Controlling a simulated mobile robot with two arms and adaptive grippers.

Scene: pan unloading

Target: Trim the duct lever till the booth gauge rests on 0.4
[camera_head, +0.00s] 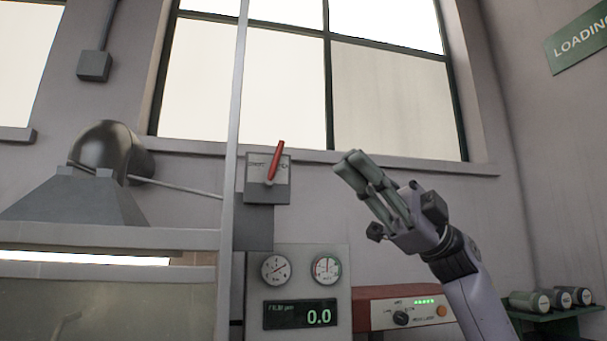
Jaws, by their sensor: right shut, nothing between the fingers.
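The duct lever (276,161) is a red handle on a grey box on the wall, tilted slightly right of upright. A panel below carries two round dials, a left dial (276,269) and a right dial (326,268) with a green band. Their labels are too small to read, so I cannot tell which is the booth gauge. A digital display (300,315) under them reads 0.0. My right gripper (350,164) is shut and empty, to the right of the lever and apart from it. My left gripper is not in view.
A grey hood with a round duct (105,150) stands at the left, and a thin upright post (233,130) runs just left of the lever box. A red-and-white unit (405,308) sits below my right arm.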

